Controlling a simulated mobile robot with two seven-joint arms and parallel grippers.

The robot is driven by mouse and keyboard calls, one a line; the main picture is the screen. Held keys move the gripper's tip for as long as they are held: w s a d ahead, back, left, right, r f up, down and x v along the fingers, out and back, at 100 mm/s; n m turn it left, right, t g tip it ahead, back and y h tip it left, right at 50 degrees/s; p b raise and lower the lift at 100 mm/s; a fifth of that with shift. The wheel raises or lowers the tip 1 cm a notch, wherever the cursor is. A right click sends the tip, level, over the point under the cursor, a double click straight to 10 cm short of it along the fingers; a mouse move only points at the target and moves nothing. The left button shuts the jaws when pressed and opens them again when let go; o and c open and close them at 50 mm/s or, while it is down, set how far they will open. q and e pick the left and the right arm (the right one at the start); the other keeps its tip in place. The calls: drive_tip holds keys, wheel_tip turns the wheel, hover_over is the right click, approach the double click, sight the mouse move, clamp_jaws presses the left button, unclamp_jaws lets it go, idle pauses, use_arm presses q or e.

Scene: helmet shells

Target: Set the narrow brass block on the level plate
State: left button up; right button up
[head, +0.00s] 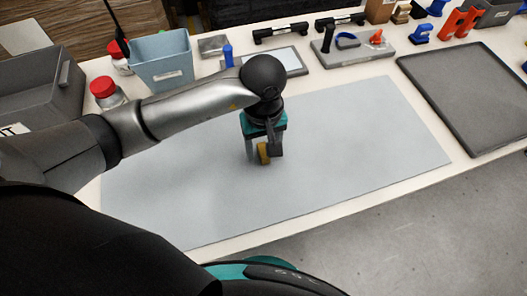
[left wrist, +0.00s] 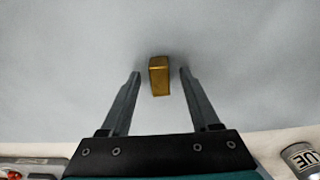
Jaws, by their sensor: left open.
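The narrow brass block (head: 264,153) is on the pale grey mat (head: 350,130), below my left gripper (head: 263,157). The left gripper points down and is open, with a finger to each side of the block. In the left wrist view the block (left wrist: 159,75) shows between the two fingertips (left wrist: 160,74), with a gap on both sides. Part of the block is hidden by a finger in the head view. I cannot tell which flat piece is the level plate; a small silver plate (head: 213,45) lies at the back. My right gripper is not in view.
A grey-blue bin (head: 161,60) and red-capped bottles (head: 105,92) stand at the back left. A framed pale panel (head: 284,60), a grey board with tools (head: 365,50) and black handles (head: 280,33) lie at the back. A dark tray (head: 470,95) is at right. Most of the mat is clear.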

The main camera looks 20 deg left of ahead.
use_arm(q)
drive_tip(key=shift+f, duration=0.4)
drive_tip(key=shift+c, duration=0.2)
clamp_jaws()
idle(0.3)
